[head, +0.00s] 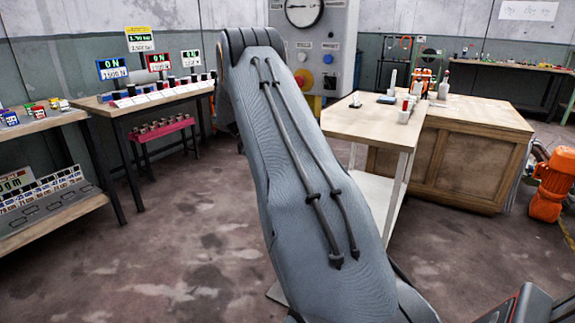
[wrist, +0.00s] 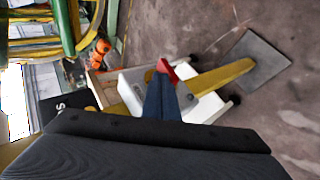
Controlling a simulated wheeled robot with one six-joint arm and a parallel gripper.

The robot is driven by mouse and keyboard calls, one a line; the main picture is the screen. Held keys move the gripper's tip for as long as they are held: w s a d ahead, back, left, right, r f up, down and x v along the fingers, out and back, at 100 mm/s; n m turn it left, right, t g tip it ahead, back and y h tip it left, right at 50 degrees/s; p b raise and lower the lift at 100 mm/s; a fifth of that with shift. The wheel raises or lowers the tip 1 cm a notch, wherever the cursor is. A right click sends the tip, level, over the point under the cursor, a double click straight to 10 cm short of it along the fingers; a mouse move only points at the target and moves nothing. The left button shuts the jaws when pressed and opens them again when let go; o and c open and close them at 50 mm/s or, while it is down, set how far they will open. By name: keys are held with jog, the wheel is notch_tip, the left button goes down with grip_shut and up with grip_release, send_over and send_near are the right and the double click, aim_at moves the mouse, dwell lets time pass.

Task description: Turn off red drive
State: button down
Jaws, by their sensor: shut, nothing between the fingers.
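The red-framed drive display (head: 158,61) stands on the left wooden bench in the head view and reads ON. A blue-framed display (head: 112,68) to its left and a green-framed display (head: 190,57) to its right also read ON. A row of white units (head: 165,93) with small dark parts sits on the bench below them. My gripper (wrist: 163,82) shows in the wrist view as dark fingers, shut and empty, over a pale surface. A red patch lies at their tips; I cannot tell what it is. The drives are not recognisable in the wrist view.
My arm blocks the middle of the head view. A wooden bench (head: 120,103) and a red rack (head: 163,131) stand at left. A grey cabinet (head: 343,50) with a gauge is behind. A wooden counter (head: 455,135) stands at right. Floor (head: 170,220) at left is clear.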

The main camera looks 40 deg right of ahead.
jog(key=shift+r, duration=0.75)
jog(key=shift+r+p, duration=0.1)
jog(key=shift+p, duration=0.2)
jog(key=s+d+r+v, duration=0.1)
jog(key=v, duration=1.1)
jog(key=shift+r+p, duration=0.35)
jog(key=shift+r, duration=0.05)
jog(key=shift+d, duration=0.1)
